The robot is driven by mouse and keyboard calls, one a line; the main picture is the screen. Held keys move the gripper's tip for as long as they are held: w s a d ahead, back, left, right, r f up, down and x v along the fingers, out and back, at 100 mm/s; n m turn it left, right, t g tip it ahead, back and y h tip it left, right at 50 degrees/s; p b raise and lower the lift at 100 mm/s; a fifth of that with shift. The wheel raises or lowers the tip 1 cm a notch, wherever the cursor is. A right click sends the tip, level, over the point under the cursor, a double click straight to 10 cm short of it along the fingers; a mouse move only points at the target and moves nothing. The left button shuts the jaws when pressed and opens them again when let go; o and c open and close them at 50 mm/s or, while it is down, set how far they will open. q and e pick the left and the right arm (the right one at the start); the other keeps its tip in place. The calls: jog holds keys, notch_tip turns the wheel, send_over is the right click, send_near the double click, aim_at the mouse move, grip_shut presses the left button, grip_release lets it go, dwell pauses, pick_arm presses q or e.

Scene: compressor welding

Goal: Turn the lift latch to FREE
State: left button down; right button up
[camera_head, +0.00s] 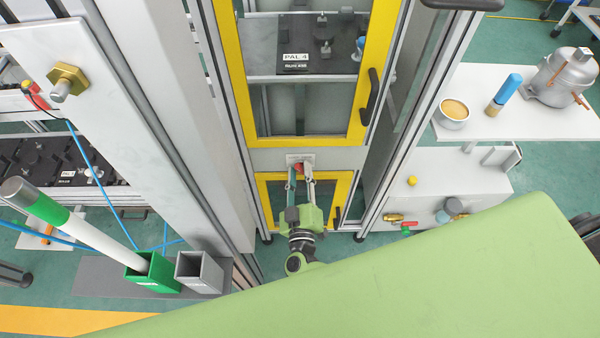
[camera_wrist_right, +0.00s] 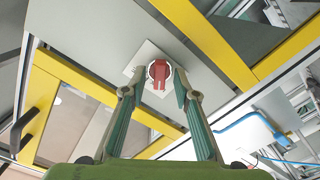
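The lift latch is a red rotary knob (camera_wrist_right: 159,73) on a pale square plate, set on the grey panel between two yellow-framed doors. In the head view the red knob (camera_head: 299,166) shows small and partly covered by the fingers. My right gripper (camera_head: 301,176) reaches up to it from below. In the right wrist view the fingers of my right gripper (camera_wrist_right: 157,88) stand apart, one on each side of the knob, with small gaps seeming to remain. Any markings on the plate are too small to read. My left gripper is not in view.
The upper yellow-framed door (camera_head: 305,141) has a black handle (camera_head: 370,97). A lower yellow-framed door (camera_head: 344,190) surrounds the gripper. A white shelf (camera_head: 525,118) at right carries a bowl (camera_head: 453,113), a blue-capped cylinder (camera_head: 504,93) and a metal compressor (camera_head: 563,77). A green holder (camera_head: 153,274) stands at left.

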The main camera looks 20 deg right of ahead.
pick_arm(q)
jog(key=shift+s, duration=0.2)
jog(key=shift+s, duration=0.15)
pick_arm(e)
grip_shut()
jog(key=shift+m, duration=0.3)
jog(key=m, duration=0.2)
jog(key=shift+d+m, duration=0.1)
jog(key=shift+m, duration=0.3)
jog(key=m+b, duration=0.1)
jog(key=m, duration=0.2)
jog(key=shift+m, duration=0.3)
jog(key=m, duration=0.3)
jog(key=shift+d+f+m+b, duration=0.1)
jog(key=shift+m+b, duration=0.2)
jog(key=shift+b, duration=0.05)
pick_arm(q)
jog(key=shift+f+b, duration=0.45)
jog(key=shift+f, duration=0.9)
pick_arm(e)
jog(key=shift+m, duration=1.7)
grip_release()
